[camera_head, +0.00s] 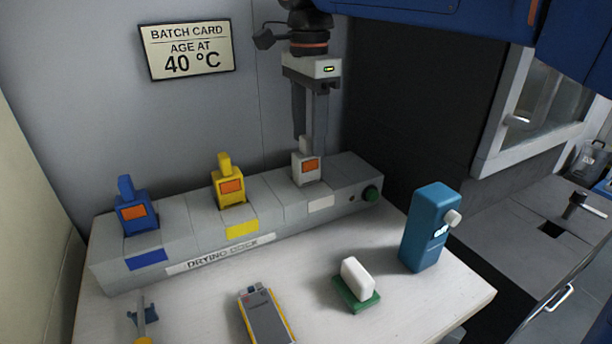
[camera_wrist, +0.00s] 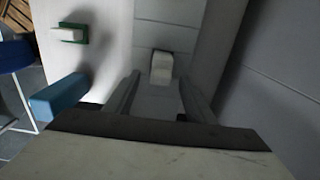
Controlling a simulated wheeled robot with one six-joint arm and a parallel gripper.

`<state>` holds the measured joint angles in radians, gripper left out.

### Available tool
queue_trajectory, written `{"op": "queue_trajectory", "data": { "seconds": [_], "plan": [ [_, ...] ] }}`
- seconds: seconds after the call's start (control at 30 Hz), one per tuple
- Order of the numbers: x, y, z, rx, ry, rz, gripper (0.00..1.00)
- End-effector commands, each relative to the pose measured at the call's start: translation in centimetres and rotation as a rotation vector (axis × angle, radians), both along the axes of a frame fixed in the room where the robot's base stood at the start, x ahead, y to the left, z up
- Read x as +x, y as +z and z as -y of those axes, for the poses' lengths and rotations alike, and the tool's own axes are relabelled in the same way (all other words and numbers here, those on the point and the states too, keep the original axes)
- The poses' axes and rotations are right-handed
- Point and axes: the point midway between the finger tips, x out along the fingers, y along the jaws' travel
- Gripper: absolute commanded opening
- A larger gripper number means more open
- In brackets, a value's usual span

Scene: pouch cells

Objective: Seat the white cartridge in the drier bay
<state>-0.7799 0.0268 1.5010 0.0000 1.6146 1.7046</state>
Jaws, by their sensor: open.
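The white cartridge (camera_head: 306,170) with an orange window stands upright in the white-labelled bay of the drying dock (camera_head: 215,262), right of the yellow one. I cannot tell how deep it sits. My gripper (camera_head: 309,143) points down above it, open, with its fingers around or just behind the cartridge's top knob. In the wrist view, the white top of the cartridge (camera_wrist: 161,68) shows between and beyond the open fingers (camera_wrist: 160,96). Nothing is seen held.
A blue cartridge (camera_head: 134,212) and a yellow cartridge (camera_head: 230,187) stand in the dock's other bays. On the white table are a blue device (camera_head: 427,228), a white block (camera_head: 357,278) on a green base (camera_head: 352,301), and a grey handheld unit (camera_head: 267,318). A wall is close behind.

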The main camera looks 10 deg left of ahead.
Motion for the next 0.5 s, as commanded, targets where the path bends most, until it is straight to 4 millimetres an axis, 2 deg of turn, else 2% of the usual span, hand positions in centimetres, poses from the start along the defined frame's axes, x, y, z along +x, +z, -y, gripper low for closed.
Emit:
{"op": "queue_trajectory", "data": {
  "seconds": [0.27,0.5],
  "plan": [
    [0.0,-1.8,0.0,0.0,0.0,0.0,0.5],
    [-0.2,-4.9,-0.5,-0.001,0.001,-0.002,0.5]
  ]
}}
